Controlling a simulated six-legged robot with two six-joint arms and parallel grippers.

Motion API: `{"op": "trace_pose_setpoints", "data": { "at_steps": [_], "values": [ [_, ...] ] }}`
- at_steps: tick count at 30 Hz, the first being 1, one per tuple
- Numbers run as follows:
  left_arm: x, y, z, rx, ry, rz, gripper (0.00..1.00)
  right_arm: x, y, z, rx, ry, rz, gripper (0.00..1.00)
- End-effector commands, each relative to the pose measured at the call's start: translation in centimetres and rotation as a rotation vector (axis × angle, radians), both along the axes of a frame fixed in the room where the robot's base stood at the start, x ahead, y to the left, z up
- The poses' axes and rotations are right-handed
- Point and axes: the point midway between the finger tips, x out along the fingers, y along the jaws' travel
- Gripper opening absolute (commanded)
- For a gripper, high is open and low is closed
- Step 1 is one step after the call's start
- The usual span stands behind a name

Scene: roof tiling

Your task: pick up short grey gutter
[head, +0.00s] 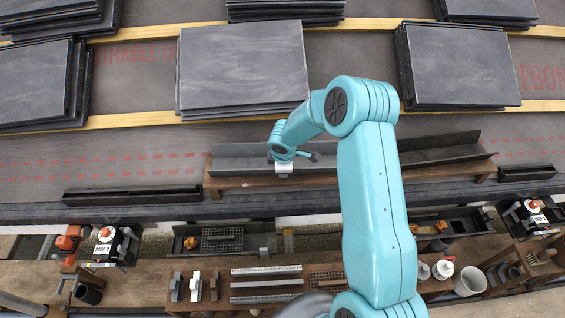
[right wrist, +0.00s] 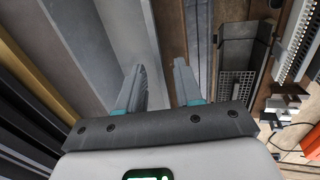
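A grey gutter (head: 238,157) lies lengthwise on the wooden ledge at the roof's lower edge in the head view. A darker gutter (head: 440,150) lies on the right of the same ledge; my arm hides the stretch between them. My right gripper (head: 284,170) is over the grey gutter. In the right wrist view the right gripper (right wrist: 162,85) is open, its two fingers apart with nothing held between them. The grey gutter (right wrist: 122,35) shows there beyond the left finger. I cannot tell whether the fingers touch it. My left gripper is not in view.
Stacks of dark slates (head: 243,65) lie on the roof battens above. Short black gutters (head: 130,196) lie on the roof's lower edge.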

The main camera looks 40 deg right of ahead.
Motion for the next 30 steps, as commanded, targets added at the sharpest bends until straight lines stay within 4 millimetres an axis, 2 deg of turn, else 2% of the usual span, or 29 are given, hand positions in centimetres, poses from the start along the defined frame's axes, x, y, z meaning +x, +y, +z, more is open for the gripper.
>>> {"op": "trace_pose_setpoints", "data": {
  "at_steps": [1,4,12,13,16,26,30],
  "values": [
    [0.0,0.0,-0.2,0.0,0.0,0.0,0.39,0.2,-0.2,-1.0,0.001,0.002,-0.001,0.35],
    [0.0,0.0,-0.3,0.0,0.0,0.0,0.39,0.4,-0.4,-2.1,0.001,0.001,-0.001,0.35],
    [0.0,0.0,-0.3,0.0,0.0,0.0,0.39,0.6,-0.5,-2.4,0.0,0.0,-0.001,0.35],
    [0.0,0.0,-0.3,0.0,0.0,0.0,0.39,0.6,-0.5,-2.4,0.0,0.0,-0.001,0.32],
    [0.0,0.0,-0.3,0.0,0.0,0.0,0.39,0.6,-0.5,-2.4,0.0,0.0,-0.001,0.0],
    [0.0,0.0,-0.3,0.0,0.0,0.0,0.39,0.6,-0.6,-2.3,0.0,-0.002,-0.001,0.0],
    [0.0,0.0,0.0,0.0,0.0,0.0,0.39,0.7,-0.6,-1.5,-0.003,-0.003,0.0,0.0]
  ]
}}
